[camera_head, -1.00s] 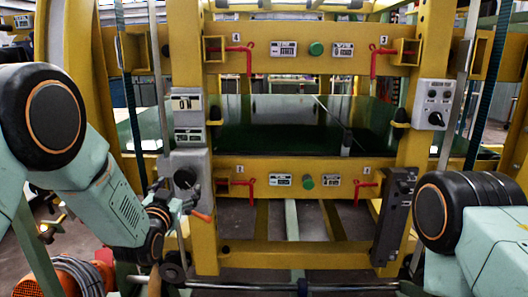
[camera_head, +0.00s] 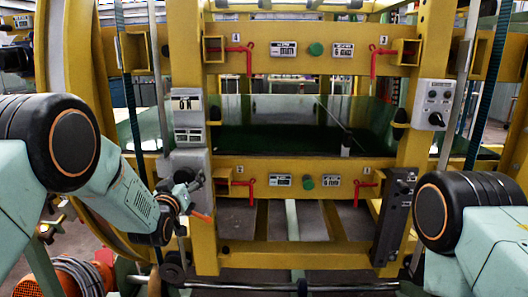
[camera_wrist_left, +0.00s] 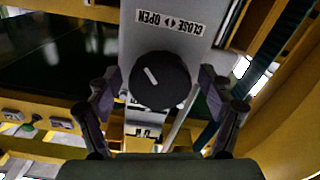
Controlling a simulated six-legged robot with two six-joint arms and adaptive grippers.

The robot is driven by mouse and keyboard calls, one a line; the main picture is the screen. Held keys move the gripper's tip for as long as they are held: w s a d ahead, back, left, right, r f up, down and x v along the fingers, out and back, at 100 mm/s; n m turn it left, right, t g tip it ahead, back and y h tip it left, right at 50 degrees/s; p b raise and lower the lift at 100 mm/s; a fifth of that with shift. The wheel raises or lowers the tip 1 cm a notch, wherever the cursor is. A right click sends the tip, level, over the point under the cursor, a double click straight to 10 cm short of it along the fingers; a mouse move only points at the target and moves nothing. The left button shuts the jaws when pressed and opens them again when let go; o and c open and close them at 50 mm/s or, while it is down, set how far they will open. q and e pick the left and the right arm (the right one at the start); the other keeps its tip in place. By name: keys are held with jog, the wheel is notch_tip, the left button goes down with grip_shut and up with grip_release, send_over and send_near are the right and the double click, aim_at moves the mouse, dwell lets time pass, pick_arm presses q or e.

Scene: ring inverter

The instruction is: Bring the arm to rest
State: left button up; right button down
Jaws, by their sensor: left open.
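My left arm (camera_head: 128,200) comes in from the left and reaches down to the grey control box (camera_head: 186,160) on the yellow frame's left post. My left gripper (camera_head: 192,187) is at the black rotary knob there. In the left wrist view the knob (camera_wrist_left: 160,80) is round, with a white mark, below a label reading CLOSE and OPEN upside down. The open fingers of my gripper (camera_wrist_left: 159,90) stand one on each side of it, with visible gaps. My right arm (camera_head: 470,215) shows at the lower right; its gripper is out of view.
A yellow frame (camera_head: 310,62) with red handles and green buttons fills the middle. A glass-like dark panel (camera_head: 265,137) lies inside it. A switch box (camera_head: 433,104) and a dark grey box (camera_head: 393,215) are on the right post. An orange object (camera_head: 40,272) stands lower left.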

pick_arm(q)
jog(key=n, duration=0.6)
jog(key=shift+s, duration=0.35)
jog(key=shift+f, duration=0.15)
